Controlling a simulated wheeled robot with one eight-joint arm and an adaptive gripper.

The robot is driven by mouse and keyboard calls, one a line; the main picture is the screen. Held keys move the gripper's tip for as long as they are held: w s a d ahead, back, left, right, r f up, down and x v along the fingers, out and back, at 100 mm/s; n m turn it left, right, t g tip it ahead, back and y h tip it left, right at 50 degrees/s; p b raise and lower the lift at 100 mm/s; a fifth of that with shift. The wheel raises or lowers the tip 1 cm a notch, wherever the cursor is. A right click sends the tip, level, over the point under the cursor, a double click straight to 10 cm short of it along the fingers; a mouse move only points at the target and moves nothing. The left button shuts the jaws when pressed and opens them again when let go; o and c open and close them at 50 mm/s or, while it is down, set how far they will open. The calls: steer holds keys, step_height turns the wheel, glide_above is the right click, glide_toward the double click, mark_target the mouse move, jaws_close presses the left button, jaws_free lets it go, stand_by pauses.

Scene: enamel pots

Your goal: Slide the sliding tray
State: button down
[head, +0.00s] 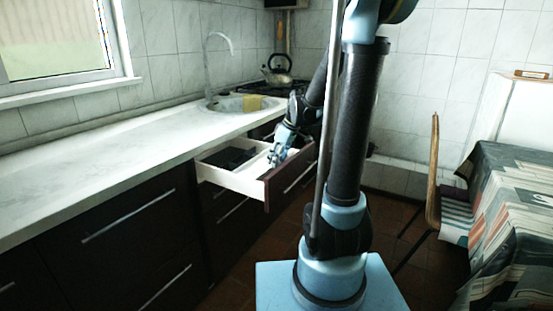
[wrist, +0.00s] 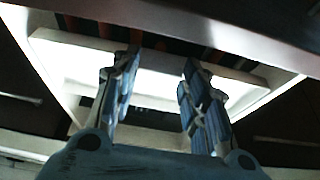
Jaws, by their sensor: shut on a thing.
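The pulled-out drawer (head: 238,181) has white walls and a dark front, and sits under the counter in the head view. Dark compartments show inside it. My gripper (head: 274,158) reaches down into the right part of the drawer, near its front. In the wrist view my gripper (wrist: 156,70) has its two fingers apart, with a bright white piece, seemingly the sliding tray (wrist: 155,85), between them; they are closed on it. The exact contact is hard to see. In the head view my gripper partly covers the tray, and its edges are unclear.
The white counter (head: 90,180) runs along the left wall, with a sink (head: 232,103), a tap and a kettle (head: 278,70) at its far end. Dark cabinets with bar handles stand below. A chair (head: 434,185) and a cloth-covered table (head: 510,215) are on the right.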

steer(key=c, duration=0.9)
jaws_free()
steer(key=shift+w+d, duration=0.1)
steer(key=shift+w, duration=0.1)
steer(key=shift+s+r, duration=0.1)
steer(key=shift+r, duration=0.05)
steer(key=v, duration=1.1)
steer(key=shift+d+r, duration=0.15)
steer(key=shift+r, duration=0.1)
steer(key=shift+c, duration=0.7)
